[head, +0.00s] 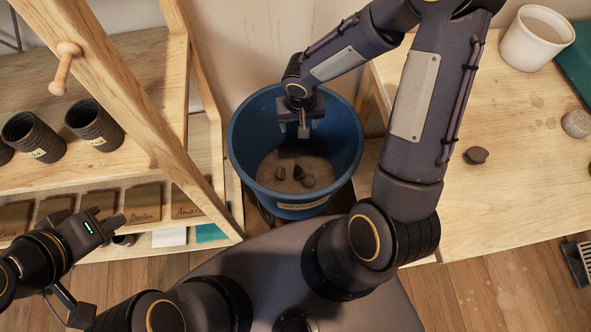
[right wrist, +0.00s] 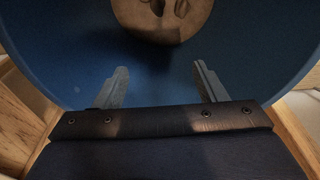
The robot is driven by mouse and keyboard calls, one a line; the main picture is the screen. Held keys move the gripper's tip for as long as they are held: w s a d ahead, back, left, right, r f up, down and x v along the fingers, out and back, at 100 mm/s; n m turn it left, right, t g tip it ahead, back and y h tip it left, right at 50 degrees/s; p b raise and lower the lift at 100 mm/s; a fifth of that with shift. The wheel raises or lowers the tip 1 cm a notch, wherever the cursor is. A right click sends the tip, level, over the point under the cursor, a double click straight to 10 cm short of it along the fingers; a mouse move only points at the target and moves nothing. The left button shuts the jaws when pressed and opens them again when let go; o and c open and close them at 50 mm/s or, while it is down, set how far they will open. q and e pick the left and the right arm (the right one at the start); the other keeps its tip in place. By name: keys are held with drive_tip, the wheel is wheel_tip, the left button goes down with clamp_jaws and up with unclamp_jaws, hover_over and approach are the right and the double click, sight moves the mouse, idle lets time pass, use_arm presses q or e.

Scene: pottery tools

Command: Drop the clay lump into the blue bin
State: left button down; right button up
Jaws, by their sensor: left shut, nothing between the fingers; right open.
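The blue bin (head: 240,145) stands on the floor between the shelf and the table. Several dark clay lumps (head: 308,181) lie on the brown bed at its bottom. Another dark lump (head: 476,155) lies on the table to the right. My right gripper (head: 303,134) points down inside the bin's mouth, above the lumps. In the right wrist view its two fingers (right wrist: 159,72) are apart with nothing between them, and the bin (right wrist: 75,75) and part of its contents (right wrist: 170,22) show beyond. My left gripper (head: 112,219) is shut and empty in front of the shelf at lower left.
The wooden shelf (head: 140,105) at left holds dark ribbed cups (head: 94,124) and name-marked blocks (head: 134,202). The table (head: 520,195) at right bears a white pot (head: 536,38) and a speckled grey lump (head: 576,124). Its front middle is clear.

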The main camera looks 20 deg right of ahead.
wheel_tip(320, 180, up, 8)
drive_tip(key=p, duration=0.2)
drive_tip(key=shift+s+a, duration=0.15)
drive_tip(key=shift+s, duration=0.3)
drive_tip(key=shift+f, duration=0.1)
drive_tip(key=s+d+r+n+t+y, duration=0.1)
drive_tip(key=s+r+t+y, duration=0.3)
drive_tip(key=s+r, duration=1.2)
wheel_tip(320, 180, up, 12)
drive_tip(key=p, duration=1.4)
drive_tip(key=shift+s+r, duration=0.25)
drive_tip(key=shift+s, duration=0.2)
drive_tip(key=shift+c, duration=0.3)
